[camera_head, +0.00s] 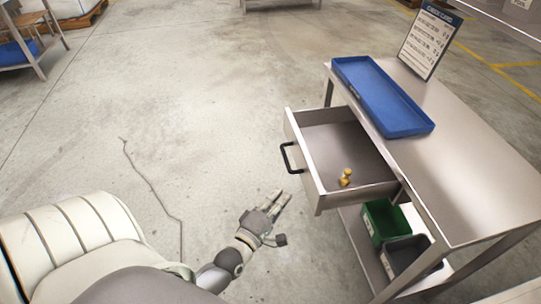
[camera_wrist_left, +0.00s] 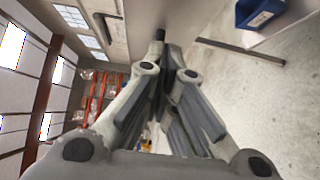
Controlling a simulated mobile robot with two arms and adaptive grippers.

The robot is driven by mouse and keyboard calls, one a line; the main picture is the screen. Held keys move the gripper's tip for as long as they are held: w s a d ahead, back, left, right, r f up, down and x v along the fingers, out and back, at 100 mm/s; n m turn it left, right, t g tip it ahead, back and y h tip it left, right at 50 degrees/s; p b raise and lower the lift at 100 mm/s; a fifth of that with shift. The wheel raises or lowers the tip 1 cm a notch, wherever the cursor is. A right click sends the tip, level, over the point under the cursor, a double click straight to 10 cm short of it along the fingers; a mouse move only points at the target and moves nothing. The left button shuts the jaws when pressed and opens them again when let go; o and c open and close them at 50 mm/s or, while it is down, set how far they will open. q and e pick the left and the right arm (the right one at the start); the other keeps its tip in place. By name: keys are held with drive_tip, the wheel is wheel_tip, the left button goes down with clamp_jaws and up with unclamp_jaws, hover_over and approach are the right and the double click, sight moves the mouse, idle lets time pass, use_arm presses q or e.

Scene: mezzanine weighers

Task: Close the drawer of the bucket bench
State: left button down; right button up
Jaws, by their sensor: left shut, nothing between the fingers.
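The bucket bench (camera_head: 455,165) is a grey metal table at the right of the head view. Its drawer (camera_head: 300,150) is pulled out to the left. A black handle (camera_head: 288,158) sits on the drawer front, and a small yellow object (camera_head: 345,177) lies inside. My left gripper (camera_head: 277,201) is shut and empty, apart from the drawer in the picture, below and left of the handle. In the left wrist view its fingers (camera_wrist_left: 165,85) come together with nothing between them. My right gripper is not in view.
A blue tray (camera_head: 428,127) and a sign (camera_head: 430,42) stand on the bench top. A green bin (camera_head: 384,220) and a grey bin (camera_head: 408,256) sit on its lower shelf. The concrete floor left of the drawer is clear.

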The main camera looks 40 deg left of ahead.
sight(306, 179)
use_arm(q)
drive_tip(key=w, duration=0.1)
drive_tip(key=w+d, duration=0.1)
drive_tip(key=w, duration=0.1)
drive_tip(key=w+d, duration=0.1)
drive_tip(key=w, duration=0.1)
drive_tip(key=shift+d+b, duration=0.2)
drive_tip(key=shift+b, duration=0.2)
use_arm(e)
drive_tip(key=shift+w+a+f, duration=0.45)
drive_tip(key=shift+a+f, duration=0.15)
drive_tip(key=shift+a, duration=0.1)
use_arm(q)
drive_tip(key=shift+d, duration=0.1)
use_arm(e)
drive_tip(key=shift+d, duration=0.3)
